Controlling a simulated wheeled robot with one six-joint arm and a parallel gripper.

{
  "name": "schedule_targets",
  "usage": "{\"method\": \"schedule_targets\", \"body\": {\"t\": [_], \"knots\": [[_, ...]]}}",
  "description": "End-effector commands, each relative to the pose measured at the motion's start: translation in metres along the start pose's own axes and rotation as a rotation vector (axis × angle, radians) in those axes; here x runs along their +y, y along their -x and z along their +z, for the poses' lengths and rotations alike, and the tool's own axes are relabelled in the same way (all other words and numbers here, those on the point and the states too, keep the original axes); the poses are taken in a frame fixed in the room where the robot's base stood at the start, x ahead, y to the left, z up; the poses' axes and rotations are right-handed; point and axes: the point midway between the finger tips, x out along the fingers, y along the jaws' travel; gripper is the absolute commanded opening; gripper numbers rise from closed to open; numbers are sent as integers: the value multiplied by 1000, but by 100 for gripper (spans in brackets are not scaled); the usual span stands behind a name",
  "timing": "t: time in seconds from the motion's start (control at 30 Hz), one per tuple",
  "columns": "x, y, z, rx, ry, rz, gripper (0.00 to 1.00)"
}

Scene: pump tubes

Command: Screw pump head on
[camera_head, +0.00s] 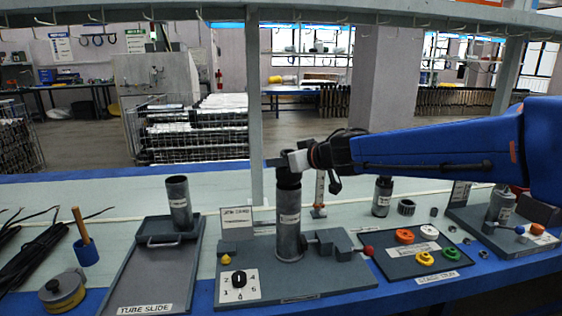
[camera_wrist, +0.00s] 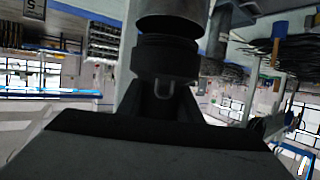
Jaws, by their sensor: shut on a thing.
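A grey pump tube (camera_head: 289,228) stands upright in a fixture board with a clamp (camera_head: 328,241) at its right side. The dark pump head (camera_head: 287,178) sits at the tube's top, in line with it. My gripper (camera_head: 287,161) reaches in from the right and is shut on the pump head's upper part. In the wrist view the dark, ringed pump head (camera_wrist: 165,56) is between my gripper's fingers (camera_wrist: 163,92). The joint between head and tube is too small to judge how far they are threaded.
A tube slide tray (camera_head: 152,275) with another upright tube (camera_head: 179,203) stands left. A knob panel (camera_head: 238,286) is at the fixture's front. A tray of coloured rings (camera_head: 418,266) and a second fixture (camera_head: 500,225) are right. A shelf post (camera_head: 255,110) rises behind.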

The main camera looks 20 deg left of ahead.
Motion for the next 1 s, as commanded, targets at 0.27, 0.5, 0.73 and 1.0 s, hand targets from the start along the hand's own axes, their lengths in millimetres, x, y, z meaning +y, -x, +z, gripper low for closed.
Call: {"method": "schedule_targets", "body": {"t": [0.27, 0.5, 0.73, 1.0], "knots": [[0, 0, -1, 1, 0, 0, 0], [0, 0, -1, 1, 0, 0, 0], [0, 0, 0, 1, 0, 0, 0], [0, -2, 4, 1, 0, -1, 0]]}}
